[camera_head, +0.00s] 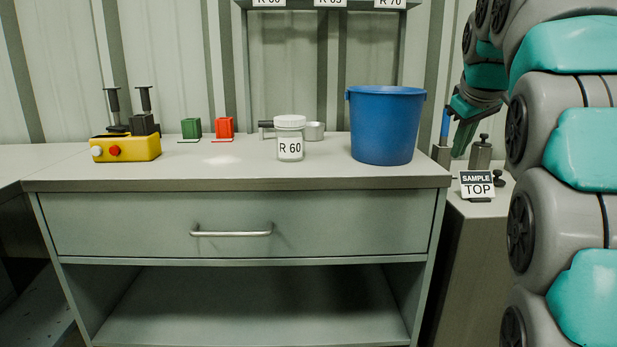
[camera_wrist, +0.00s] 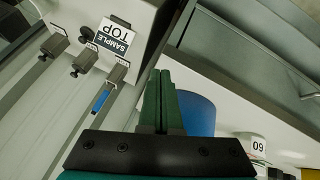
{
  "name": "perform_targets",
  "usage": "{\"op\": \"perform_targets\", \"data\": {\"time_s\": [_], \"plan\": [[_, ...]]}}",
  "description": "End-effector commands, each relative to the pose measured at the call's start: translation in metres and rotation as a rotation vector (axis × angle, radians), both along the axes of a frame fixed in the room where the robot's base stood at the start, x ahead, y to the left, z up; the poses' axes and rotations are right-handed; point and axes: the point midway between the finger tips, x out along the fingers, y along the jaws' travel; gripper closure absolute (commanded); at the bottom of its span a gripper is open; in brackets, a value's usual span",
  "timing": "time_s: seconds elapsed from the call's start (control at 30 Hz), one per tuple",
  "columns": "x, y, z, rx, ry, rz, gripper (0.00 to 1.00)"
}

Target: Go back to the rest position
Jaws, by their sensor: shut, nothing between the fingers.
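My gripper (camera_head: 463,140) is at the right in the head view, over the side stand with the sample sign and to the right of the blue bucket. Its green fingers point down and are together. In the wrist view my gripper (camera_wrist: 160,75) shows the two green fingers side by side with nothing between them. My teal and grey arm fills the right side of the head view and hides what is behind it.
A blue bucket (camera_head: 385,125), a white jar labelled R 60 (camera_head: 290,140), red and green blocks and a yellow control box (camera_head: 125,148) stand on the counter (camera_head: 220,172). A SAMPLE TOP sign (camera_head: 477,185) and a blue-handled tool (camera_wrist: 101,100) are at the side stand.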

Motion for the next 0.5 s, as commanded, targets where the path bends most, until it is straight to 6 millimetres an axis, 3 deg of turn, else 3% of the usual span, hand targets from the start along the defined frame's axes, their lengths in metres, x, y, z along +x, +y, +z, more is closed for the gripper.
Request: {"op": "perform_targets", "data": {"time_s": [0.27, 0.5], "plan": [[-0.057, 0.039, -0.081, 0.124, 0.157, -0.089, 1.00], [-0.124, 0.071, -0.156, 0.199, 0.303, -0.170, 1.00]]}}
